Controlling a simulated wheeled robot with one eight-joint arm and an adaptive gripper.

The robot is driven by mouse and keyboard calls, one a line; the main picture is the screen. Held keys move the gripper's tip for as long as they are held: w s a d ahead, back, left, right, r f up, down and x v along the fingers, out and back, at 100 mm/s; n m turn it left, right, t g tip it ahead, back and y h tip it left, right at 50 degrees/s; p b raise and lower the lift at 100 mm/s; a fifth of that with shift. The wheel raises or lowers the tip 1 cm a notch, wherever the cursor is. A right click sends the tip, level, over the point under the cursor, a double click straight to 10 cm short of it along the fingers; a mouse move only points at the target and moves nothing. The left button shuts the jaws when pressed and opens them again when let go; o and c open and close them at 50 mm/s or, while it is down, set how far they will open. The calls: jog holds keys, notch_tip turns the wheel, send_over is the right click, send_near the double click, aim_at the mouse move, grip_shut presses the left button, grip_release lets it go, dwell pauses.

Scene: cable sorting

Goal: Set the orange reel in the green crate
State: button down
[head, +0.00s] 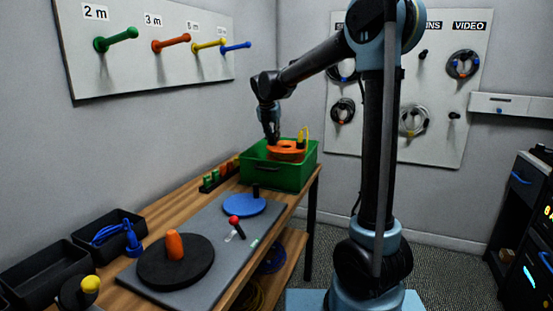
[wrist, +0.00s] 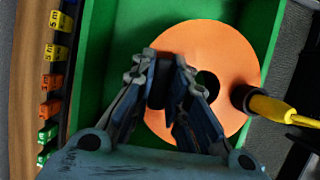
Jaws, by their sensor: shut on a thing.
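The orange reel (head: 289,152) is a flat disc with a centre hole. In the head view it shows within the outline of the green crate (head: 277,177), near rim height. In the wrist view the reel (wrist: 228,55) lies over the green floor of the crate (wrist: 112,45). My gripper (head: 272,139) points down at the reel's left part. I cannot tell whether the reel touches the crate floor.
A yellow-and-black plug (wrist: 268,107) shows beside the reel. A grey mat (head: 215,247) on the wooden bench holds a black turntable (head: 196,262) with an orange post and a blue disc (head: 262,207). Black bins (head: 45,275) stand at front left. Length tags (head: 222,172) line the bench's back edge.

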aim_at(273, 155)
notch_tip(273, 155, down, 8)
jog(key=shift+f, duration=0.2)
jog(key=c, duration=1.6)
grip_release()
jog(key=shift+o, duration=0.2)
jog(key=shift+s+r, duration=0.1)
